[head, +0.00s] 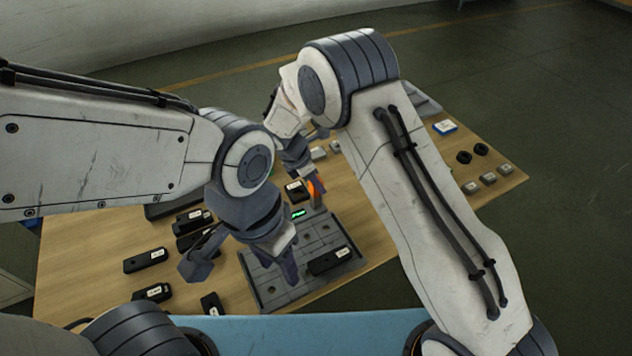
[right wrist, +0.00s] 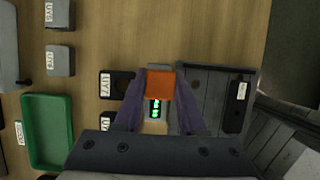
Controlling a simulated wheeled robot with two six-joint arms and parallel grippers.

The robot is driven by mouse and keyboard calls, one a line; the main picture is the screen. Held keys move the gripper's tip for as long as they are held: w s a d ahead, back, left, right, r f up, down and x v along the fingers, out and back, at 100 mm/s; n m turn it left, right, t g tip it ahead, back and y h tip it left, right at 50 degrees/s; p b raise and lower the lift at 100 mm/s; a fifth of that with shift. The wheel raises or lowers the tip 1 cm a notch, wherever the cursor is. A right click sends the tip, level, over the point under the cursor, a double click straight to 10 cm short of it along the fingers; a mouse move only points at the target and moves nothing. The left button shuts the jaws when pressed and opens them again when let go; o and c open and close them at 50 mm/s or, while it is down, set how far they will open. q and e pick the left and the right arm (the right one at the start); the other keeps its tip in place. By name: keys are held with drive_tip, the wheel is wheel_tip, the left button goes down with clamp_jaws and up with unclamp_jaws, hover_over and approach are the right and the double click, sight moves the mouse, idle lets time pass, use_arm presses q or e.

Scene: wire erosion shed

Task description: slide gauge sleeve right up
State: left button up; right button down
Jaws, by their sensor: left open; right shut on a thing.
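In the head view, the orange sleeve (head: 318,188) stands beside a small lit green display (head: 298,213), past the far edge of the grey plate. In the right wrist view, the orange sleeve (right wrist: 160,84) sits between the two fingertips of my right gripper (right wrist: 160,92), which is shut on it. The green display (right wrist: 154,109) shows just below it there. In the head view my right gripper is mostly hidden behind my own arms. My left gripper (head: 289,268) is open and empty over the grey plate, nearer than the sleeve.
The grey plate (head: 262,288) carries a black labelled block (head: 329,261). Several black labelled blocks (head: 146,260) lie on the wooden table to the left. A green tray (right wrist: 47,125) shows in the right wrist view. Two black rings (head: 464,157) and small grey blocks lie at the right.

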wheel_tip(320, 180, up, 2)
drive_tip(key=shift+r+p, duration=0.15)
drive_tip(key=shift+p, duration=0.35)
use_arm(q)
drive_tip(key=shift+r, duration=0.75)
use_arm(e)
drive_tip(key=shift+c, duration=2.4)
unclamp_jaws()
use_arm(q)
drive_tip(key=shift+f+b, duration=0.7)
drive_tip(key=shift+b, duration=0.1)
use_arm(e)
drive_tip(key=v, duration=1)
drive_tip(key=shift+s+a+r, duration=0.1)
drive_tip(key=shift+r, duration=0.1)
